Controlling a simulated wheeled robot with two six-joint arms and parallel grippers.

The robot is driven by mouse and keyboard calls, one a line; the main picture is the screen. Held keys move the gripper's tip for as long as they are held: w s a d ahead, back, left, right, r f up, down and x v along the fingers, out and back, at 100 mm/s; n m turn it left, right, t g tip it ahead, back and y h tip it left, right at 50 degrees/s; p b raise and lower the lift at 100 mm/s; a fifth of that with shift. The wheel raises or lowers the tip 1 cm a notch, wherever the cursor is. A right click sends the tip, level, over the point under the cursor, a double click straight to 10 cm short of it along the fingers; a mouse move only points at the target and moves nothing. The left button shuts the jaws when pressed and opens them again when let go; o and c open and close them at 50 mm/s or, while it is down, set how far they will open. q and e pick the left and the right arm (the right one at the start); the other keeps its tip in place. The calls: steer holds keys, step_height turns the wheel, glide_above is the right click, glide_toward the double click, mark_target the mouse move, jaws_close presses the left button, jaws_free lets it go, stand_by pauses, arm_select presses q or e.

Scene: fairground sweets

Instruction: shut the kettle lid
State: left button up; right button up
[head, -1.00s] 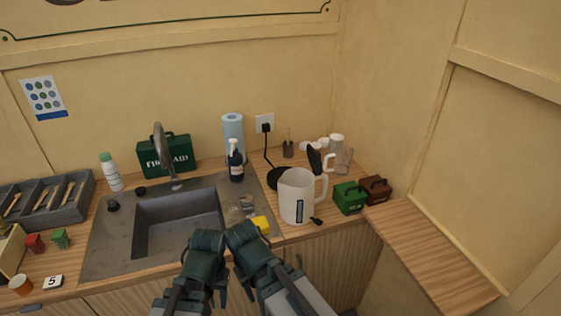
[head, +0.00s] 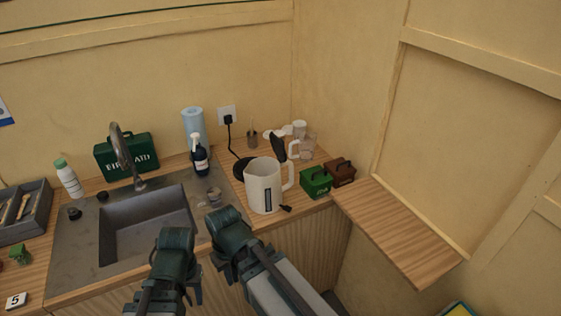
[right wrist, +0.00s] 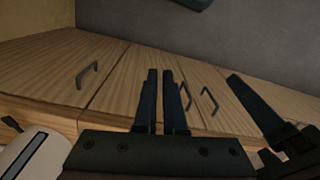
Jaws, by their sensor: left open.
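The white kettle (head: 264,190) stands upright on the wooden counter right of the sink; part of it also shows at the lower left of the right wrist view (right wrist: 36,155). Its dark lid (head: 279,149) stands raised at the handle side, so the kettle is open. My left gripper (head: 168,288) is open in front of the sink, well away from the kettle. My right gripper (right wrist: 160,78) has its two fingers close together with nothing visible between them. In the head view it is low, in front and left of the kettle, its fingertips largely hidden.
A dark round base (head: 242,168) lies behind the kettle. A green box (head: 316,183) and a brown box (head: 341,171) stand close on its right. Jars (head: 300,129) stand behind. The sink (head: 145,225) is left. A lower wooden shelf (head: 400,228) at right is clear.

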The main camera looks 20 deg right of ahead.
steer(key=w+d+m+y, duration=0.1)
steer(key=w, duration=0.2)
steer(key=w+d+r+m+t+y, duration=0.1)
steer(key=w+y, duration=0.1)
steer(key=w, duration=0.1)
steer(key=w+d+r+m+t+y, duration=0.1)
steer(key=w+d+y, duration=0.1)
steer(key=w, duration=0.1)
steer(key=shift+m+b, duration=0.35)
steer(key=shift+m, duration=0.05)
jaws_close()
steer(key=m+t+y+b, duration=0.1)
steer(key=m+t+y, duration=0.2)
steer(key=m+t, duration=0.6)
glide_toward(280, 148)
steer(key=a+f+n+t, duration=0.1)
steer(key=a+f, duration=0.6)
steer(key=f, duration=0.1)
steer(key=s+d+r+m+t+h, duration=0.1)
steer(key=d+r+m+t+h, duration=0.35)
steer(key=d, duration=0.85)
steer(key=w+a+y+b, duration=0.1)
steer(key=w+a, duration=0.6)
steer(key=w, duration=0.2)
